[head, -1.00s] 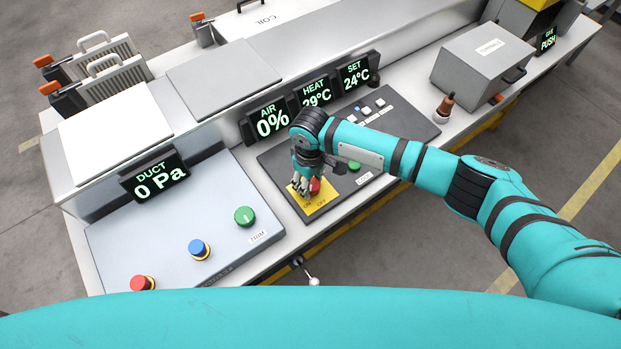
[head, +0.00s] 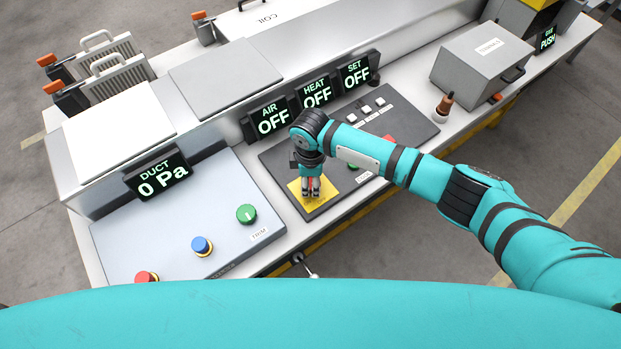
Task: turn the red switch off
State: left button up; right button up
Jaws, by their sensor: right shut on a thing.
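The red switch sits on a yellow plate (head: 325,198) at the near left of the dark control panel (head: 275,160). My right gripper (head: 311,194) is over the plate, pointing down, with its fingers closed around the switch, which they mostly hide. The AIR display (head: 272,120), the HEAT display (head: 317,93) and the SET display (head: 355,73) behind it all read OFF. My left gripper is out of view.
The left grey panel (head: 150,232) carries a green knob (head: 246,214), a blue knob (head: 201,246) and a red knob (head: 146,277). The DUCT display (head: 160,176) reads 0 Pa. A grey box (head: 478,62) and a brown-handled control (head: 444,105) stand to the right.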

aim_at(310, 182)
dwell(0.4)
jog(key=o, duration=1.2)
jog(key=shift+r, duration=0.1)
notch_tip(310, 182, up, 12)
jog(key=shift+f, duration=0.1)
